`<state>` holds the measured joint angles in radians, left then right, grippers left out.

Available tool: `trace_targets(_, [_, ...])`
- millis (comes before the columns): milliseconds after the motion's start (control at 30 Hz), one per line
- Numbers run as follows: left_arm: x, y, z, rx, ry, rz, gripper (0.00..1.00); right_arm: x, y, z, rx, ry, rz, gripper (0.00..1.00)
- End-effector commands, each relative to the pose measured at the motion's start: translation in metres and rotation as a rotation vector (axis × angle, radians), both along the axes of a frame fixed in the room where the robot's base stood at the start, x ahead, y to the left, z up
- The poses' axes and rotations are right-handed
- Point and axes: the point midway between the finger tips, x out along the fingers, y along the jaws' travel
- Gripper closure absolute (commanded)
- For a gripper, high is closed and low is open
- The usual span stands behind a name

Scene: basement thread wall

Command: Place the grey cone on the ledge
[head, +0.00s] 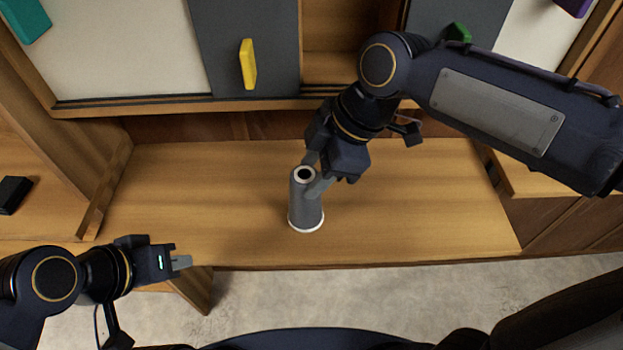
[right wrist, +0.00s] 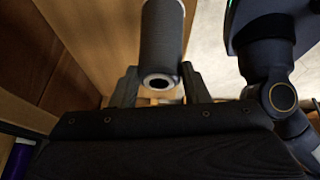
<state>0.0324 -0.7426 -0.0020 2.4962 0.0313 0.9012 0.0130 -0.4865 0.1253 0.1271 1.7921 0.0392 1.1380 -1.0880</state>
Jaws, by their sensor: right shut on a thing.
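The grey cone (head: 305,205) has a dark hole in its top and a white rim at its base. In the head view it is upright at the middle of the wooden ledge (head: 420,215). My right gripper (head: 314,176) is shut on the upper part of the cone. The right wrist view also shows the cone (right wrist: 163,40) between the two fingers (right wrist: 160,88). I cannot tell whether its base touches the wood. My left gripper (head: 182,262) is at the lower left, away from the cone, and its finger opening cannot be made out.
A cabinet with sliding panels stands behind the ledge, with a yellow handle (head: 248,64), a teal one (head: 25,18) and a green one (head: 459,32). A small black object (head: 13,194) lies at the far left. The ledge is clear on both sides of the cone.

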Motion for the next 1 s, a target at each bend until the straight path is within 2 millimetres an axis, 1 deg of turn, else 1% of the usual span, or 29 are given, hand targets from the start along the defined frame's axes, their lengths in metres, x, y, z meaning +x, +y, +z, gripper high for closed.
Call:
trace_targets(33, [0.0, 0.0, 0.0, 0.0, 0.0, 0.0, 1.0, 0.005, 0.001, -0.006, 0.0, 0.003, -0.001, 0.85])
trace_targets(233, [0.0, 0.0, 0.0, 0.0, 0.0, 0.0, 1.0, 0.015, 0.002, -0.018, 0.0, 0.002, -0.001, 0.85])
trace_targets(300, [0.0, 0.0, 0.001, 0.0, 0.0, 0.0, 1.0, 0.021, 0.003, -0.027, -0.001, 0.003, -0.001, 0.85])
trace_targets(400, [0.0, 0.0, -0.002, 0.0, 0.0, 0.0, 1.0, 0.02, 0.003, -0.044, 0.0, 0.003, -0.001, 0.85])
trace_targets(500, [0.0, 0.0, -0.002, 0.0, 0.0, 0.0, 1.0, 0.02, 0.003, -0.053, 0.0, 0.001, 0.0, 0.85])
trace_targets(767, [0.0, 0.0, -0.002, 0.0, 0.0, 0.0, 1.0, 0.02, 0.003, -0.054, 0.001, -0.001, 0.0, 0.85])
trace_targets(900, [0.0, 0.0, -0.006, 0.0, 0.0, 0.0, 1.0, 0.02, 0.003, -0.059, 0.001, -0.001, 0.0, 0.85])
trace_targets(933, [0.0, 0.0, -0.006, 0.0, 0.0, 0.0, 1.0, 0.02, 0.003, -0.059, 0.001, 0.0, 0.0, 0.58])
trace_targets(1000, [0.0, 0.0, -0.005, 0.0, 0.0, 0.0, 1.0, 0.02, 0.003, -0.057, 0.0, 0.0, 0.0, 0.48])
